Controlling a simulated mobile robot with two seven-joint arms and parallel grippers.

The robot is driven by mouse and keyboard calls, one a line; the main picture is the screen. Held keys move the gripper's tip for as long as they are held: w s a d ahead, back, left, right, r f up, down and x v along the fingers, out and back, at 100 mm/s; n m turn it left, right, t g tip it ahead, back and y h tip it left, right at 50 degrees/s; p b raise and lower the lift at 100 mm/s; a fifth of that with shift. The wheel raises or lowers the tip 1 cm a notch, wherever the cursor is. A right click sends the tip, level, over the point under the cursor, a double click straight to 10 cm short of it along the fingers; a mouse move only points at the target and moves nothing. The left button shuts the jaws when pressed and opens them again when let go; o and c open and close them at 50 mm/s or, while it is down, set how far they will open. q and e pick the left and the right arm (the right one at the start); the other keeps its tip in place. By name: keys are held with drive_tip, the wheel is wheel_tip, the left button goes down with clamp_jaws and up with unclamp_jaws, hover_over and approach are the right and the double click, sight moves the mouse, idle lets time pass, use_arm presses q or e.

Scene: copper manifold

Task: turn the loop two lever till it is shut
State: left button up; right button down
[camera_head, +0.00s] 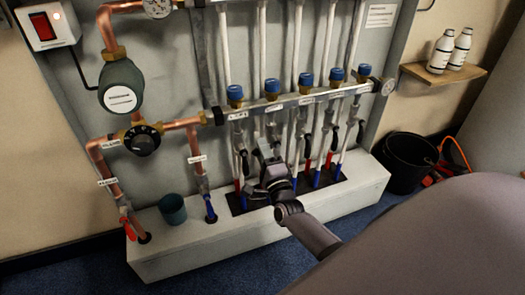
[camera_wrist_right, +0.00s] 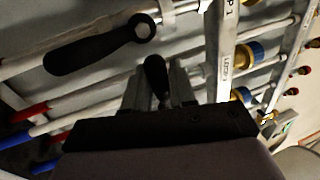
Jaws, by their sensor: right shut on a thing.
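The loop two lever (camera_wrist_right: 156,78) is a black handle in the right wrist view, between the two grey fingers of my right gripper (camera_wrist_right: 158,92). A label on the rail beside it seems to read loop 2. In the head view my right gripper (camera_head: 266,153) is at the second valve from the left below the silver rail and hides most of that lever. The gripper is shut on the lever. My left gripper is in neither view.
The loop one lever (camera_wrist_right: 95,46) lies close beside my right gripper. Other black levers (camera_head: 307,143) hang to its right. Blue-capped valves (camera_head: 271,86) line the rail above. A dark cup (camera_head: 172,209) stands on the white plinth (camera_head: 180,252); a black bucket (camera_head: 408,163) stands right.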

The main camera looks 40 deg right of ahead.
drive_tip(key=shift+r, duration=0.15)
drive_tip(key=c, duration=1.1)
unclamp_jaws()
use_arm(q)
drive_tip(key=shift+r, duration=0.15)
use_arm(e)
drive_tip(key=shift+s, duration=0.15)
drive_tip(key=shift+s+a, duration=0.1)
drive_tip(key=shift+s, duration=0.15)
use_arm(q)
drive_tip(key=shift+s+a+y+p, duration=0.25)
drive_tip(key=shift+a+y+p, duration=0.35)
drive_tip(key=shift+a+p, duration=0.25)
use_arm(e)
drive_tip(key=v, duration=0.6)
drive_tip(key=shift+s+a, duration=0.1)
drive_tip(key=shift+s, duration=0.05)
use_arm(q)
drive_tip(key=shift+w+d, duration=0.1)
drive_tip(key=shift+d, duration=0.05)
